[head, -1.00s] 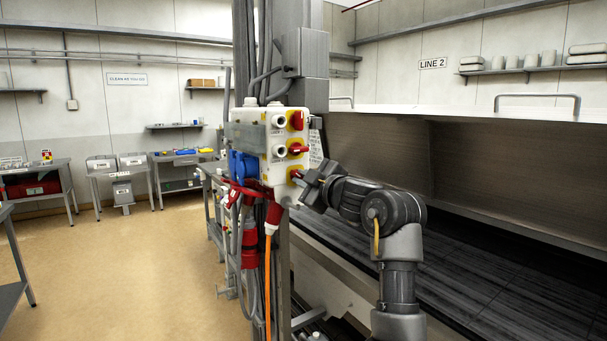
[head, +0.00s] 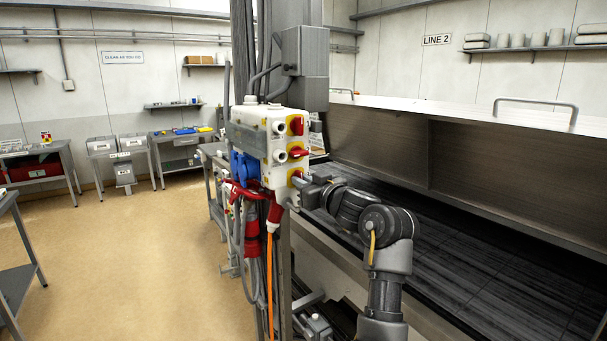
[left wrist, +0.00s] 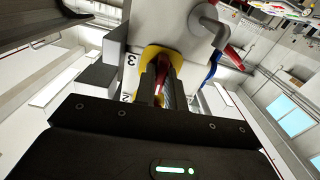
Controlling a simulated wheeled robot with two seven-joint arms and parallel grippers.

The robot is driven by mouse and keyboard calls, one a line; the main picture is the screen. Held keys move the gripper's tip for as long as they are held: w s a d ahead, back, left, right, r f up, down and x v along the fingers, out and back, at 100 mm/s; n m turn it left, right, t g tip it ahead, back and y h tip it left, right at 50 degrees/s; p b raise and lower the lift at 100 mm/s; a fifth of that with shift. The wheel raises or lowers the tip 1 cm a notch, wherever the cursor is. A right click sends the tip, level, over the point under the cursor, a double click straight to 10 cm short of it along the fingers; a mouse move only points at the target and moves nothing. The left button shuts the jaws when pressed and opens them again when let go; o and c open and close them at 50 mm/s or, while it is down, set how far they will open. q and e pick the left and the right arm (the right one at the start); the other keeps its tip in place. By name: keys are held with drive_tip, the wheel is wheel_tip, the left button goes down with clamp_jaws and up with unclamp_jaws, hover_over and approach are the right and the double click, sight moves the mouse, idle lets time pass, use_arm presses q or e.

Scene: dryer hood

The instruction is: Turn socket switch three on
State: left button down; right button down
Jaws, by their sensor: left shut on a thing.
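A white socket box (head: 275,137) is mounted on the grey column. It has three red rotary switches on yellow plates, one above the other. The top switch (head: 296,125) stands upright and the middle switch (head: 298,152) lies level. The lowest switch (head: 297,174) is partly hidden by my left gripper (head: 302,186). In the left wrist view a "3" is printed beside its yellow plate (left wrist: 149,54), and its red handle (left wrist: 159,72) sits between the fingers of the left gripper (left wrist: 160,88). The left gripper is shut on this handle. My right gripper is out of view.
Red plugs (head: 274,214), a blue socket (head: 243,166) and an orange cable (head: 269,285) hang below and beside the box. A long dark conveyor bed (head: 470,255) lies to the right. The floor (head: 150,250) at left is open.

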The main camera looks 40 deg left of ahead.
use_arm(q)
drive_tip(key=shift+m+p, duration=0.3)
drive_tip(key=shift+m, duration=0.1)
drive_tip(key=c, duration=1.5)
unclamp_jaws()
drive_tip(key=shift+o, duration=0.2)
